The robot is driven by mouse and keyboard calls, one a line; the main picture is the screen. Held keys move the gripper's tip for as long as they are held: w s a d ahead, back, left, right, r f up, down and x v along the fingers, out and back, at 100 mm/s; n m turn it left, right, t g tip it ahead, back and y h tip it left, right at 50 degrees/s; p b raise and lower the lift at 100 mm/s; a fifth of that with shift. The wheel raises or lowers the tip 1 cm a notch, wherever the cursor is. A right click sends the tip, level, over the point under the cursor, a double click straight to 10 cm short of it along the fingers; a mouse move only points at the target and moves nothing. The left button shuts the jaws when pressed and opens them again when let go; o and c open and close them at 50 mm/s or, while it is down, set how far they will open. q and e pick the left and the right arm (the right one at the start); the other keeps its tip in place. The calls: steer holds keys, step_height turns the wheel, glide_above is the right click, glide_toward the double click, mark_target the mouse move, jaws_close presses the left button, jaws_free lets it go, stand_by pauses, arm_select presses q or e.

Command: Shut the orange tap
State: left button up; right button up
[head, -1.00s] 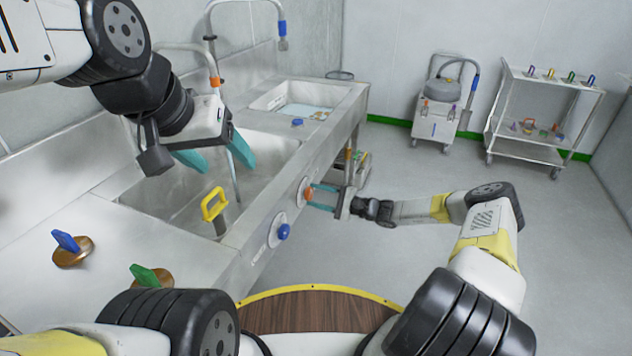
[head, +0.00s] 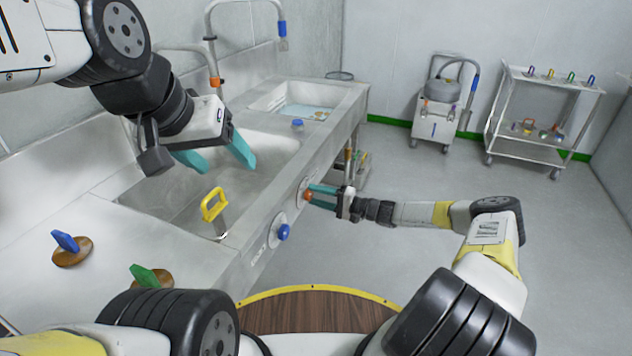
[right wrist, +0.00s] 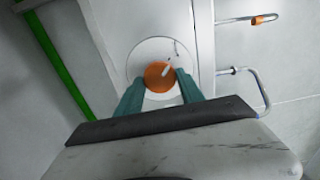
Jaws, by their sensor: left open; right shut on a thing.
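The orange tap knob (head: 307,196) sits on a round pale plate on the front of the steel sink counter. My right gripper (head: 318,196) reaches it from the right and is shut on it. In the right wrist view the orange knob (right wrist: 158,76) shows a white mark, with the teal fingertips (right wrist: 160,88) on either side of it. The spout with an orange band (head: 215,82) hangs over the near basin, and I see no stream under it. My left gripper (head: 215,157) is open and empty above that basin.
A blue knob (head: 284,232) sits nearer on the same front. A yellow handle (head: 213,204) stands at the basin edge. Blue (head: 66,241) and green (head: 145,275) handles are on the counter. A cart (head: 440,110) and shelf trolley (head: 545,110) stand behind; floor between is clear.

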stand_by(0.4)
steer(key=o, duration=1.4)
steer(key=v, duration=0.7)
steer(key=shift+s+d, duration=0.2)
steer(key=shift+d, duration=0.15)
